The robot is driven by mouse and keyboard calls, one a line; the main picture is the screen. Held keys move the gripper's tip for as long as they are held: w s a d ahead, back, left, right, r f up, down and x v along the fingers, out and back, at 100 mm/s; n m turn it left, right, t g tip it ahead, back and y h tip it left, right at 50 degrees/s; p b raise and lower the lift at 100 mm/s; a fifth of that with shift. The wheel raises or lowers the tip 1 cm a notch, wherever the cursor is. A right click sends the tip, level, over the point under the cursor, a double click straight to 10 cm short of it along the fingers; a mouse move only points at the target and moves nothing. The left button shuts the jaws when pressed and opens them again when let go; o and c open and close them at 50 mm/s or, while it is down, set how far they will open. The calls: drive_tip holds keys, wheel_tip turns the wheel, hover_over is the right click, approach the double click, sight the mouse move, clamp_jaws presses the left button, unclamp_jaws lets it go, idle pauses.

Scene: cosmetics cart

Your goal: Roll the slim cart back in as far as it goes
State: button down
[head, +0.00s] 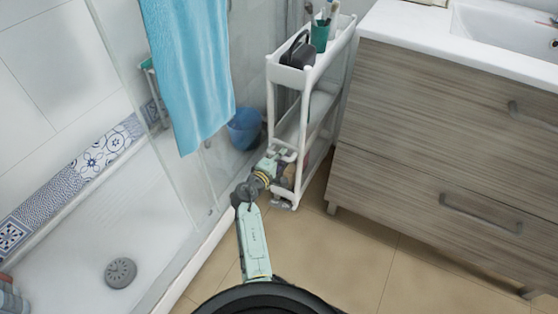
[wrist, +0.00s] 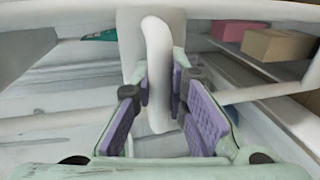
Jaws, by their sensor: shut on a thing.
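The slim white cart (head: 291,76) stands upright on the tiled floor, between the shower's glass side and the vanity. Its front end sticks out past the vanity's front face. My gripper (head: 277,162) is low at the cart's front end. In the wrist view, the white loop handle (wrist: 158,60) on the cart runs between the purple pads of my gripper (wrist: 160,98), which is shut on it. The far end of the cart and the depth of the gap behind it are hidden.
The wooden vanity (head: 430,130) is close on the cart's right. A blue bucket (head: 245,129) and hanging blue towel (head: 185,65) are on its left. A green cup (head: 320,36) and dark item (head: 298,51) ride on top. Boxes (wrist: 278,46) sit on a lower shelf.

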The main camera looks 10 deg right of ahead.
drive_tip(key=shift+w+a+r, duration=0.1)
drive_tip(key=shift+w+r, duration=0.05)
drive_tip(key=shift+r, duration=0.1)
drive_tip(key=c, duration=1.8)
unclamp_jaws()
drive_tip(key=shift+c, duration=0.2)
drive_tip(key=shift+o, duration=1.4)
drive_tip(key=shift+f, duration=0.15)
